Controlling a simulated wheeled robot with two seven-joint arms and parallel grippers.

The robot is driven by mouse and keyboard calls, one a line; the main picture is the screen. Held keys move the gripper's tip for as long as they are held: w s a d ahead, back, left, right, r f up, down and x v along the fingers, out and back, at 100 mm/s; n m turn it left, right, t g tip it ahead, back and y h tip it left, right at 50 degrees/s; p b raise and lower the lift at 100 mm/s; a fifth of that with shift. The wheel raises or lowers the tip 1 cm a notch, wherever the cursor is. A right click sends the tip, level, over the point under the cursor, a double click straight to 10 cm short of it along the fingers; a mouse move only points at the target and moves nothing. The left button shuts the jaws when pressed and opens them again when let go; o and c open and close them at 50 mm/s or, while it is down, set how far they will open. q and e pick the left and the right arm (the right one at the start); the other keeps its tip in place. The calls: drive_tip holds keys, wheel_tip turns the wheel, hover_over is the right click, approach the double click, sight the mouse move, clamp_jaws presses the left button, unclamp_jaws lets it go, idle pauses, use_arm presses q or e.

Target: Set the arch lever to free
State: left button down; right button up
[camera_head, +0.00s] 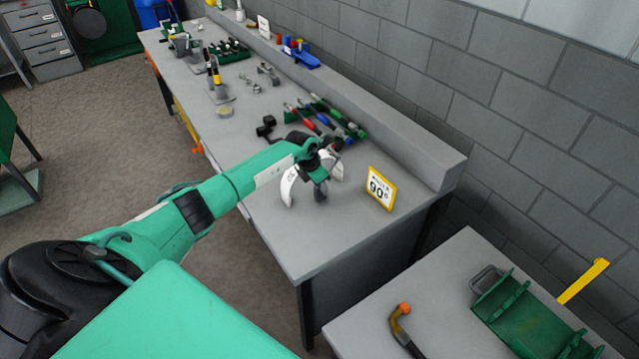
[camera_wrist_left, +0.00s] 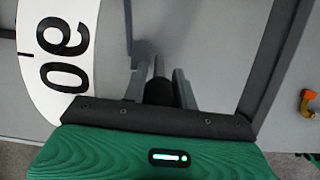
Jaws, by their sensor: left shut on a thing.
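The arch (camera_head: 288,186) is a white curved plate standing on the long grey bench's near end. In the left wrist view the white plate (camera_wrist_left: 50,30) carries black figures that look like 90. My left gripper (camera_head: 321,190) is at the arch, between its two visible white parts, and points down. In the left wrist view its fingers (camera_wrist_left: 158,72) are closed around a dark rod-like part, which looks like the arch lever (camera_wrist_left: 158,92). Most of the lever is hidden by the gripper, so its setting cannot be read. My right gripper is not in view.
A second bench (camera_head: 450,275) at lower right holds a green fixture (camera_head: 525,318) and an orange-tipped handle (camera_head: 403,312). A low ledge and wall bound the long bench.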

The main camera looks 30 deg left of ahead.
use_arm(q)
drive_tip(key=c, duration=1.1)
unclamp_jaws()
drive_tip(key=shift+w, duration=0.15)
drive_tip(key=b+v, duration=0.4)
drive_tip(key=v, duration=1)
drive_tip(key=shift+f, duration=0.15)
